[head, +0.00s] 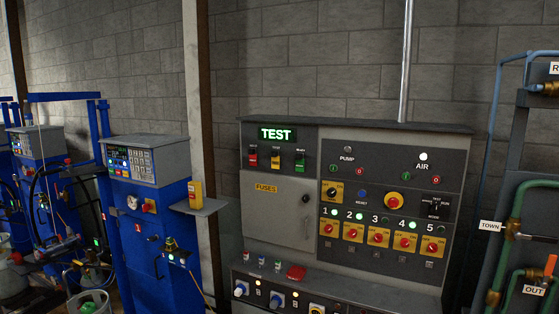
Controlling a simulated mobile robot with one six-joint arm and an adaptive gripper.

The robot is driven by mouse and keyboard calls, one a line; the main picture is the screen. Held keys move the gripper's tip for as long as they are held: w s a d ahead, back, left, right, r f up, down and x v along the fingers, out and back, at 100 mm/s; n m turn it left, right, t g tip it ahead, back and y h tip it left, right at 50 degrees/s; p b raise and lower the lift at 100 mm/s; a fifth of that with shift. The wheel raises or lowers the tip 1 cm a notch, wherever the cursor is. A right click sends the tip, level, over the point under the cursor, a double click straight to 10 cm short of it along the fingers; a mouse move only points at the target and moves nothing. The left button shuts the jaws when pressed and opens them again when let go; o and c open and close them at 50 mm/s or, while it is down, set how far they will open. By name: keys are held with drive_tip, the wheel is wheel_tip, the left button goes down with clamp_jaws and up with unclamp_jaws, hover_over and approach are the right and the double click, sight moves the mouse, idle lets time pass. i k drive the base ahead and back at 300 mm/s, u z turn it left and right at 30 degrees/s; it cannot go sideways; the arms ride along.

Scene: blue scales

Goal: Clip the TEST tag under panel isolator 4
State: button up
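Panel isolator 4 (405,242) is a red knob on a yellow plate, fourth in a row of numbered isolators on the grey control panel (280,207). The lamp above it (412,225) glows green. A small pale square shows below it on the dark panel face; its marking is too small to read. A red flat object (296,272) lies on the panel's lower ledge; I cannot tell whether it is the TEST tag. A lit green TEST sign (277,134) is at the panel's upper left. My gripper is not in view.
Small coloured items (262,262) stand on the ledge left of the red object. Blue scale machines (155,215) stand at the left, with a small shelf (199,207) beside them. Green and blue pipes (512,225) are at the right. A conduit (406,65) rises behind the panel.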

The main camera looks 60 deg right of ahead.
sight(274, 155)
drive_tip(key=z, duration=0.4)
drive_tip(key=i, duration=0.55)
drive_tip(key=z, duration=0.85)
drive_tip(key=i, duration=0.65)
drive_tip(key=z, duration=0.45)
